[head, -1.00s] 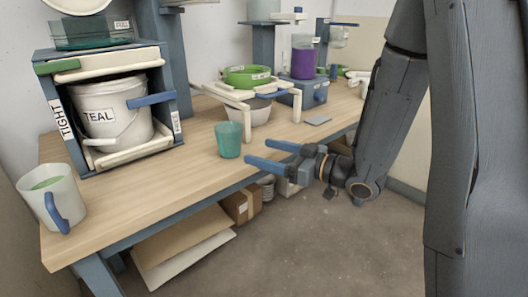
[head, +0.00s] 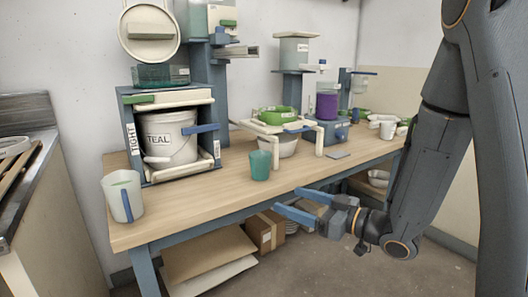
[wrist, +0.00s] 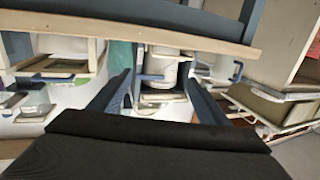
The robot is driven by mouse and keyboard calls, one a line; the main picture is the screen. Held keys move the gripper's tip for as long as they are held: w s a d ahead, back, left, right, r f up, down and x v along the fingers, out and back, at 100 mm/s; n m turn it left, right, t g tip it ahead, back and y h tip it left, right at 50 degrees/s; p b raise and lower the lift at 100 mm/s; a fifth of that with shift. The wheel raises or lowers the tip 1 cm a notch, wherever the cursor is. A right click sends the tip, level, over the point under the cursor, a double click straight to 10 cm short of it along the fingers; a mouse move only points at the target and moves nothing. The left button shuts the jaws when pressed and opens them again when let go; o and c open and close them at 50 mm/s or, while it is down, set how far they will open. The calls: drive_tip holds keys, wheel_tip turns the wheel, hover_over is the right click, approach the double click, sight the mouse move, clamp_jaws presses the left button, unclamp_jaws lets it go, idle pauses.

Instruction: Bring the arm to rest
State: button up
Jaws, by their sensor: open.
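My gripper (head: 305,204) is open and empty in the head view, its two blue fingers pointing left, in front of the table's front edge. In the wrist view my gripper (wrist: 160,92) shows its fingers spread apart with nothing held between them. My arm comes down from the upper right of the head view. The wooden table (head: 210,200) lies behind and to the left of the gripper. A teal cup (head: 260,166) stands upright near the table's front edge, apart from the gripper.
A white bucket labelled TEAL (head: 168,140) sits in a blue-grey frame. A white pitcher (head: 122,197) with a blue handle stands at the table's left end. Cardboard boxes (head: 265,230) lie under the table. Open floor shows at the lower right.

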drive_tip(key=w+d+f+m+h, duration=0.25)
drive_tip(key=d+h, duration=0.25)
drive_tip(key=h, duration=0.4)
drive_tip(key=s+d+f+m+g+h, duration=0.1)
drive_tip(key=s+d+m+g+h, duration=0.1)
drive_tip(key=s+m+g+h, duration=0.3)
drive_tip(key=s+a+r+g, duration=0.1)
drive_tip(key=s+a+g, duration=0.15)
drive_tip(key=s, duration=0.95)
drive_tip(key=s+a+r+g, duration=0.1)
drive_tip(key=s+a+g, duration=0.15)
drive_tip(key=s, duration=0.95)
drive_tip(key=d+r+m+p, duration=0.3)
drive_tip(key=d+r+p, duration=0.4)
drive_tip(key=p, duration=0.7)
drive_tip(key=shift+w+d+r+g+p, duration=0.15)
drive_tip(key=shift+w+d+g+p, duration=0.25)
drive_tip(key=shift+d, duration=0.45)
